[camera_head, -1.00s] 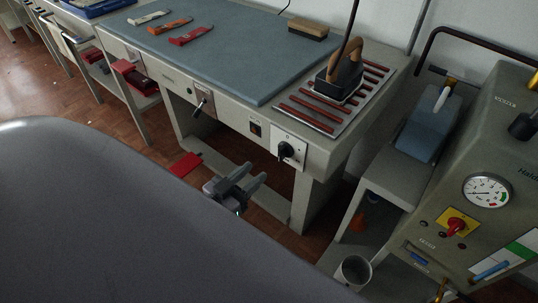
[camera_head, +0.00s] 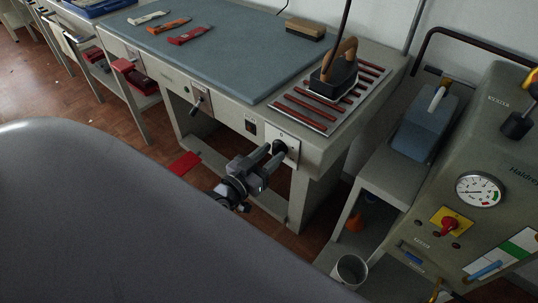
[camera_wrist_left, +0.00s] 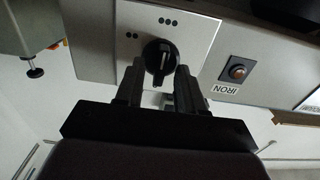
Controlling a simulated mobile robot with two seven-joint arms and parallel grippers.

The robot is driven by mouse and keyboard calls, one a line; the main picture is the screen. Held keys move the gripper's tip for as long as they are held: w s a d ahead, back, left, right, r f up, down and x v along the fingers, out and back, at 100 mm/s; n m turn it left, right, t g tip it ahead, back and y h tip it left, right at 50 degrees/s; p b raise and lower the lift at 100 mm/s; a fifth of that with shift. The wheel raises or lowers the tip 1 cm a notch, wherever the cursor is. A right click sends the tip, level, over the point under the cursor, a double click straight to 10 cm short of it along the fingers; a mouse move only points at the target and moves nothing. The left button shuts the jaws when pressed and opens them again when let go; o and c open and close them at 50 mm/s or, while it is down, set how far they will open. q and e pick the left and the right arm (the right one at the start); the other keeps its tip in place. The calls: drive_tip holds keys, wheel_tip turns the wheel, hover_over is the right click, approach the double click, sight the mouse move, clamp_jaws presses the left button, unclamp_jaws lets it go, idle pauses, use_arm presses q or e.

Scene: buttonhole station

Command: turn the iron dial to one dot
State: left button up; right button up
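The iron dial is a black round knob (camera_head: 280,147) on a pale square plate (camera_head: 291,153) on the front of the ironing table. In the left wrist view the dial (camera_wrist_left: 160,55) has a white mark on its grip bar. Three dots show above it and two dots to its upper left; a one-dot mark is not visible. My left gripper (camera_head: 266,157) is right in front of the dial. In the left wrist view its two fingers (camera_wrist_left: 160,80) are apart, one on each side of the dial's lower part; contact cannot be told. My right gripper is not in view.
A lit switch (camera_wrist_left: 237,71) labelled IRON sits beside the plate. An iron (camera_head: 335,82) stands on a slatted rest (camera_head: 322,123) above. A lever (camera_head: 199,103) sticks out further left. A grey machine with a gauge (camera_head: 480,189) stands at the right.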

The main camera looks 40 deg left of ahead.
use_arm(q)
drive_tip(key=shift+c, duration=0.3)
clamp_jaws()
drive_tip(key=shift+n, duration=0.3)
drive_tip(key=n, duration=0.4)
drive_tip(key=shift+a+n, duration=0.1)
drive_tip(key=shift+n, duration=0.2)
drive_tip(key=n+b, duration=0.1)
drive_tip(key=n, duration=0.5)
drive_tip(key=n+b, duration=0.2)
drive_tip(key=n, duration=0.4)
drive_tip(key=n+b, duration=0.1)
drive_tip(key=n, duration=0.5)
drive_tip(key=shift+a+f+b, duration=0.1)
drive_tip(key=shift+f+b, duration=0.2)
drive_tip(key=shift+f, duration=0.05)
drive_tip(key=shift+n, duration=0.4)
